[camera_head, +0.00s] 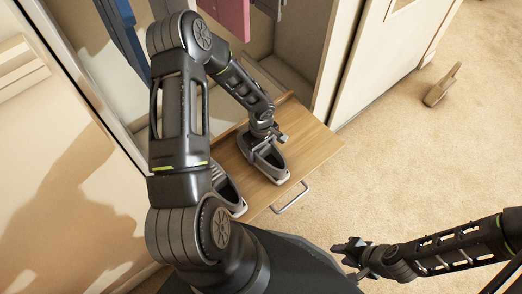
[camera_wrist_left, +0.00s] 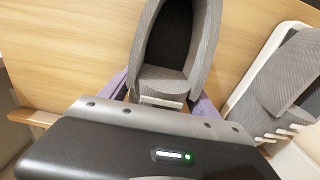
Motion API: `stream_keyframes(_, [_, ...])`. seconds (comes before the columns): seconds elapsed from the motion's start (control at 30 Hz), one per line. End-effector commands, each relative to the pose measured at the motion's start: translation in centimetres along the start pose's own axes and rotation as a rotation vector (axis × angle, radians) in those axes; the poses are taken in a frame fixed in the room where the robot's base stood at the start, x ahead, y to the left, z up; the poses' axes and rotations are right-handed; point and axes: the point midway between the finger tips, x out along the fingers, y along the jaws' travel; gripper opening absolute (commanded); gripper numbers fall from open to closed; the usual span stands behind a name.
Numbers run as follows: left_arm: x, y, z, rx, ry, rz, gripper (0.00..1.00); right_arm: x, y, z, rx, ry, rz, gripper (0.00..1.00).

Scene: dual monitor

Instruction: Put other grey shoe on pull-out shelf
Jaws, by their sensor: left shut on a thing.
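A grey shoe (camera_head: 272,166) is over the wooden pull-out shelf (camera_head: 312,146), upright and at or very near its surface. My left gripper (camera_head: 262,138) is shut on this shoe's heel end. In the left wrist view, the shoe (camera_wrist_left: 207,42) sits between the purple finger pads of the left gripper (camera_wrist_left: 160,98). The other grey shoe (camera_head: 230,192) stands on the shelf to the left, partly hidden by my arm; it also shows in the left wrist view (camera_wrist_left: 285,75). My right gripper (camera_head: 350,256) is open and empty, away from the shelf.
The shelf's metal handle (camera_head: 290,198) is at its front edge. Blue (camera_head: 127,35) and pink (camera_head: 232,16) clothes hang in the wardrobe above. A brown object (camera_head: 442,85) lies on the carpet at right. The shelf's right end is bare.

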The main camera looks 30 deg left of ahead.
Motion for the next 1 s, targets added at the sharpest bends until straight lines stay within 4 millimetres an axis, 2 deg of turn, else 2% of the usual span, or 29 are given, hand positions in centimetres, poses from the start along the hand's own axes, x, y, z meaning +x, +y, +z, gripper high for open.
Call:
stream_keyframes(0.23, [0.3,0.0,0.0,0.001,0.0,0.0,0.18,0.4,0.2,-0.1,0.001,0.002,0.001,0.36])
stream_keyframes(0.27, [0.2,0.0,0.0,0.001,0.0,0.0,0.73,0.3,0.2,-0.1,0.001,0.003,0.001,0.36])
stream_keyframes(0.5, [0.2,0.0,0.0,0.001,-0.001,-0.001,0.93,0.2,0.2,-0.1,0.001,0.002,0.001,0.36])
stream_keyframes(0.83, [0.0,0.0,0.0,0.001,-0.001,-0.001,0.93,0.0,0.1,-0.1,0.001,0.002,0.001,0.36])
stream_keyframes(1.0, [-1.5,0.1,0.0,0.002,0.002,0.001,0.93,-0.5,-0.2,0.0,-0.001,-0.001,-0.001,0.36])
